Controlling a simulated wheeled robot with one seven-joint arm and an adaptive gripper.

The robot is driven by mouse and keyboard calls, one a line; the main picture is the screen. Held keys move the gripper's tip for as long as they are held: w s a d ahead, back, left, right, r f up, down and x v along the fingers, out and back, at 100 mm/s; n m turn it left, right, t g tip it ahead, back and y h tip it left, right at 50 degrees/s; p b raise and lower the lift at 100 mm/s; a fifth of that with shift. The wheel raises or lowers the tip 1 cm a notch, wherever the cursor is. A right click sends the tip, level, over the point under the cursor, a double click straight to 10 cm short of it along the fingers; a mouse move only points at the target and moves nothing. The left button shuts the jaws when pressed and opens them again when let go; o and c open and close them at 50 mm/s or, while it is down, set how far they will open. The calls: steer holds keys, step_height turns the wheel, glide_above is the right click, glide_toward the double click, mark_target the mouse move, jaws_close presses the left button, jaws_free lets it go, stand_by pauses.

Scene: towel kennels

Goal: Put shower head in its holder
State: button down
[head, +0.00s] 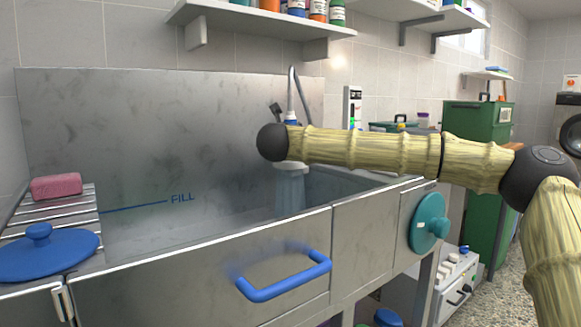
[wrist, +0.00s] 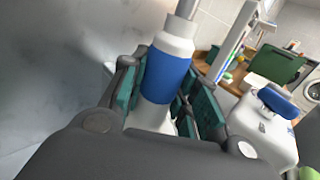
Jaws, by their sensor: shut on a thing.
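The shower head has a white body and a blue grip band (wrist: 167,75). In the wrist view it stands between the teal pads of my gripper (wrist: 165,95), which is shut on it. In the head view its blue part (head: 291,117) shows just above my arm, with a grey hose (head: 292,85) arching above. Its white lower end (head: 290,165) shows below the arm, with a pale water-like spray (head: 290,192) under it, over the tub. My arm hides most of the gripper there. I cannot make out the holder for certain.
The steel tub (head: 130,240) has a blue handle (head: 285,277) in front and a teal knob (head: 429,223) at right. A slatted rack with a pink sponge (head: 56,186) and a blue lid (head: 47,255) lie left. A shelf (head: 260,26) with bottles hangs above.

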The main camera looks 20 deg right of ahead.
stand_by(0.4)
steer(key=c, duration=1)
jaws_free()
steer(key=shift+f, duration=0.1)
steer(key=v, duration=1.2)
